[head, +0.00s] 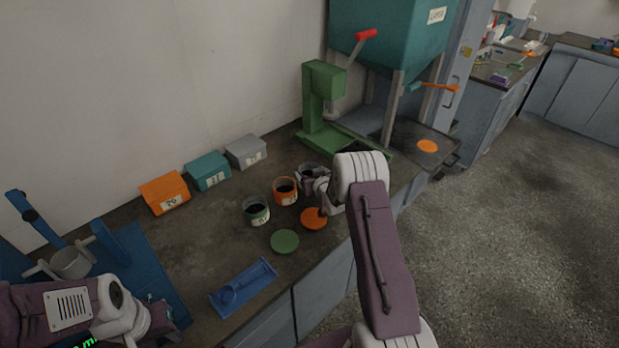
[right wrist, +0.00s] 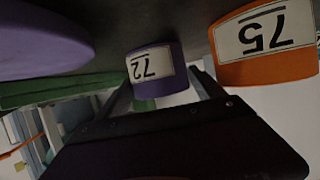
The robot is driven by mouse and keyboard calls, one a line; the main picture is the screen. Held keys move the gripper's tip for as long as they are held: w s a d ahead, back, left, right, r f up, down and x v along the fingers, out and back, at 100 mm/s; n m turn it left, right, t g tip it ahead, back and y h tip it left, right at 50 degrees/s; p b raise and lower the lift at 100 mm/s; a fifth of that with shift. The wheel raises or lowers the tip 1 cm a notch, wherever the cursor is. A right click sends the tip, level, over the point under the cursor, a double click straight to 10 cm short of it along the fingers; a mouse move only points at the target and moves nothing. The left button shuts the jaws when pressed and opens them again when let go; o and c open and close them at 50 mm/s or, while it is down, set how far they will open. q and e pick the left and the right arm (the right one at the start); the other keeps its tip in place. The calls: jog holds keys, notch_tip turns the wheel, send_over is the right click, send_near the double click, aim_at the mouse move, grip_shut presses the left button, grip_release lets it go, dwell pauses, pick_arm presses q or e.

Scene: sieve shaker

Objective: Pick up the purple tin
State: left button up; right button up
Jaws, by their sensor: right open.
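The purple tin (right wrist: 178,82), labelled 72, shows in the right wrist view just beyond and between the fingertips of my right gripper (right wrist: 165,92), which is open and empty. I cannot tell whether a finger touches it. In the head view my right gripper (head: 318,186) is at the far end of the row of tins and largely hides the purple tin. A purple lid (right wrist: 40,38) lies at the left of the wrist view. My left gripper (head: 158,322) is at the lower left of the head view, its fingers unclear, far from the tins.
An orange tin (head: 285,196), labelled 75 in the wrist view, stands close beside the purple one, then a green tin (head: 257,214). Orange (head: 314,218) and green (head: 285,241) lids lie in front. A green press (head: 322,105) stands behind; a blue tray (head: 243,288) lies nearer.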

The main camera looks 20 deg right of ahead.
jog(key=c, duration=1.2)
jog(key=shift+r, duration=0.15)
jog(key=r, duration=0.2)
jog(key=d+r, duration=0.1)
jog(key=r, duration=0.1)
jog(key=shift+s+r, duration=0.15)
jog(key=shift+r, duration=0.15)
jog(key=s+d+r, duration=0.1)
jog(key=d+r, duration=0.1)
jog(key=d, duration=0.1)
jog(key=s+d+r+p, duration=0.1)
jog(key=d+r, duration=0.1)
jog(key=d, duration=0.1)
jog(key=s+d+r, duration=0.1)
jog(key=d+r, duration=0.1)
jog(key=d, duration=0.2)
jog(key=shift+s+r, duration=0.1)
jog(key=shift+s, duration=0.3)
